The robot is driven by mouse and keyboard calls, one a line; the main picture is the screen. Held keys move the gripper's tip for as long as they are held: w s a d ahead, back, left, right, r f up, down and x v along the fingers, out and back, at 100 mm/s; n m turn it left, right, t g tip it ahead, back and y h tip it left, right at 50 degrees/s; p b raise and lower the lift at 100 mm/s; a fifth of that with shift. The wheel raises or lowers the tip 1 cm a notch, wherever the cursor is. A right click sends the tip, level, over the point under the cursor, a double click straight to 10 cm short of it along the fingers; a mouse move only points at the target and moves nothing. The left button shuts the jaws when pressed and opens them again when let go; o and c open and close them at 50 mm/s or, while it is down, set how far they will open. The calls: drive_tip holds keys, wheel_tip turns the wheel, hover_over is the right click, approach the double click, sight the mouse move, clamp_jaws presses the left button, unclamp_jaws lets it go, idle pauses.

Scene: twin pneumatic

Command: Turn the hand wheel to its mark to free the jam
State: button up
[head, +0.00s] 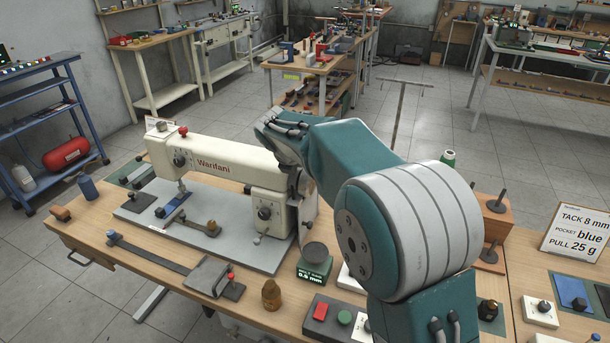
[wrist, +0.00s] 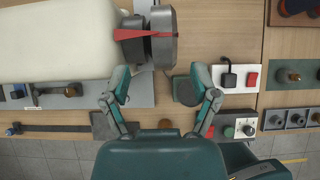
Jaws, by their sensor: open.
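The cream sewing machine (head: 225,155) stands on its grey bed plate at the left of the bench. In the wrist view, its cream arm (wrist: 55,40) ends at the dark hand wheel (wrist: 162,50), seen nearly edge-on. Red marks show on the collar and on the wheel, roughly in line; their exact alignment is hard to tell. My gripper (wrist: 158,72) is open and empty, its fingers spread to either side of the wheel's near end. I see no clear contact. In the head view my arm hides most of the wheel and fingers.
A dark round dish (head: 314,252) on a green stand, a brown bottle (head: 271,295) and a button box (head: 330,318) stand on the bench near the machine. A thread stand (head: 492,215) is to the right.

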drive_tip(key=v, duration=0.3)
drive_tip(key=s+d+r+m+y, duration=0.1)
drive_tip(key=s+d+r+m, duration=0.2)
drive_tip(key=s+d+m, duration=0.45)
drive_tip(key=s+d+r+m, duration=0.2)
drive_tip(key=s+d+m, duration=0.3)
drive_tip(key=s+m, duration=0.5)
drive_tip(key=s+d+f+m, duration=0.1)
drive_tip(key=s+f+m, duration=0.1)
drive_tip(key=s+m, duration=0.5)
drive_tip(key=s+d+f+m+y, duration=0.1)
drive_tip(key=s+d+f+m, duration=0.1)
drive_tip(key=s+m, duration=0.5)
drive_tip(key=s+f, duration=0.1)
drive_tip(key=s, duration=0.3)
drive_tip(key=shift+s+d+g+y, duration=0.3)
drive_tip(key=shift+s+g, duration=0.05)
drive_tip(key=shift+g, duration=0.05)
